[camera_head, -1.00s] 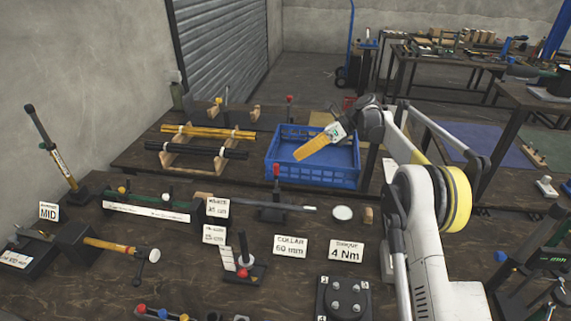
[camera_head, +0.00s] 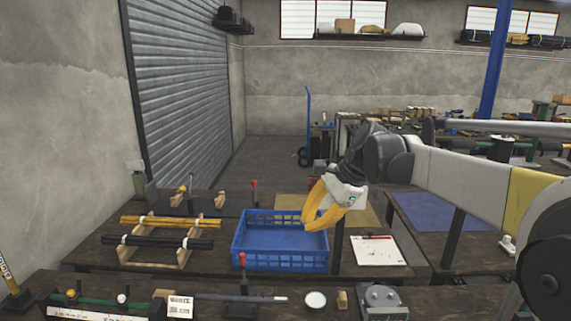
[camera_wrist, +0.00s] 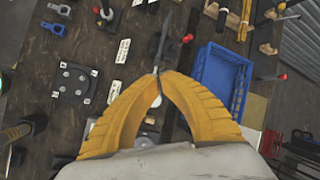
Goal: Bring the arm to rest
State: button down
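My arm (camera_head: 465,178) reaches in from the right in the head view, its last link raised above the benches. My gripper (camera_head: 312,226) hangs at its end with its yellow fingers pointing down, in front of the blue crate in the picture. In the wrist view my gripper (camera_wrist: 158,74) has its two fingertips meeting, and no object shows between them. The wrist view looks down on the bench, and a dark bar seems to run up from the fingertips, lying on the bench behind them.
The blue crate (camera_head: 282,261) looks empty. Left of it a wooden rack (camera_head: 142,254) holds yellow and black rods. The near bench carries a red-knobbed press (camera_head: 243,285), a white disc (camera_head: 315,299) and a small wooden block (camera_head: 342,299). A white sheet (camera_head: 378,252) lies right of the crate.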

jog(key=s+d+f+n+t+h, duration=0.1)
jog(key=s+d+f+n+h, duration=0.1)
jog(key=s, duration=0.7)
jog(key=s+d+f+n+t+h, duration=0.2)
jog(key=s+d+f+n, duration=0.2)
jog(key=s, duration=0.5)
jog(key=s+d+f+n+t+h, duration=0.1)
jog(key=s+d+f+n+t, duration=0.1)
jog(key=s+d+n, duration=0.4)
jog(key=s+d+f, duration=0.1)
jog(key=s, duration=0.2)
jog(key=shift+s+f+h, duration=0.25)
jog(key=shift+h, duration=0.15)
